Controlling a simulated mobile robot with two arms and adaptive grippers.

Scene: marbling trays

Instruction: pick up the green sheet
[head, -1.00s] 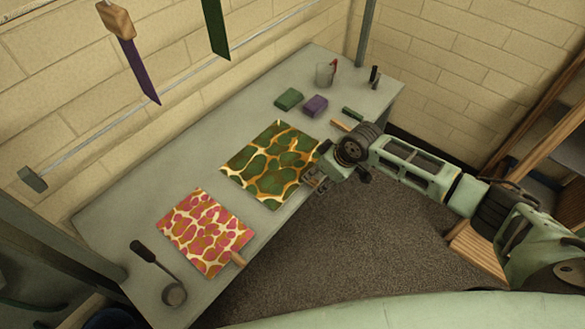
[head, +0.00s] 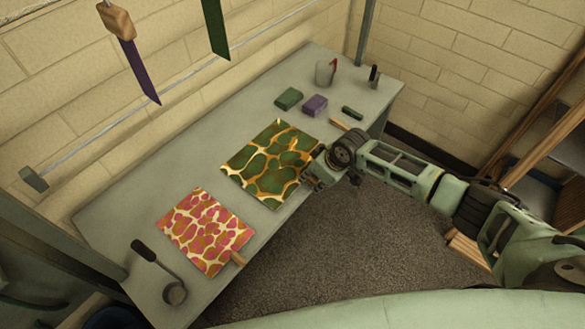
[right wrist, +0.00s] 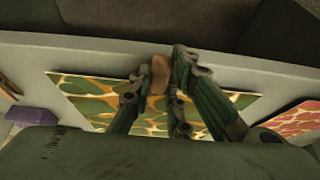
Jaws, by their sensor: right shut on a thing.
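The green sheet (head: 262,172), marbled green with cream and orange veins, lies on the grey table near its front edge. It also shows in the right wrist view (right wrist: 85,98), partly hidden by the fingers. My right gripper (head: 314,180) is at the sheet's front-right edge. In the right wrist view its fingers (right wrist: 160,80) are shut on a wooden tab (right wrist: 159,73) at the sheet's edge. The sheet looks flat on the table. My left gripper is not in view.
A pink marbled sheet (head: 204,230) with a wooden tab lies to the left, beside a dark-handled tool (head: 160,262). Green (head: 289,98) and purple (head: 315,105) blocks and a cup (head: 325,73) stand farther back. Strips hang by the wall rail. The table's far left is clear.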

